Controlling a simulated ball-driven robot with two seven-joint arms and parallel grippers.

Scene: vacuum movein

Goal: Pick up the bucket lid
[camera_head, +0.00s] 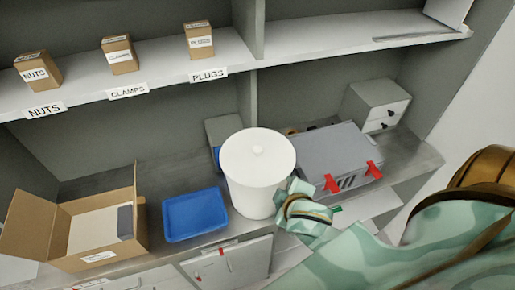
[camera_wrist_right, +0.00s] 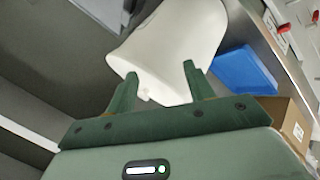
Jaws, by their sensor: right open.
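My left gripper is not in view.
A blue tray (camera_head: 195,214) and an open cardboard box (camera_head: 125,235) lie left of the bucket. A grey case with red latches (camera_head: 335,150) and a small drawer unit (camera_head: 378,105) stand right. A shelf (camera_head: 160,70) with small labelled boxes runs above.

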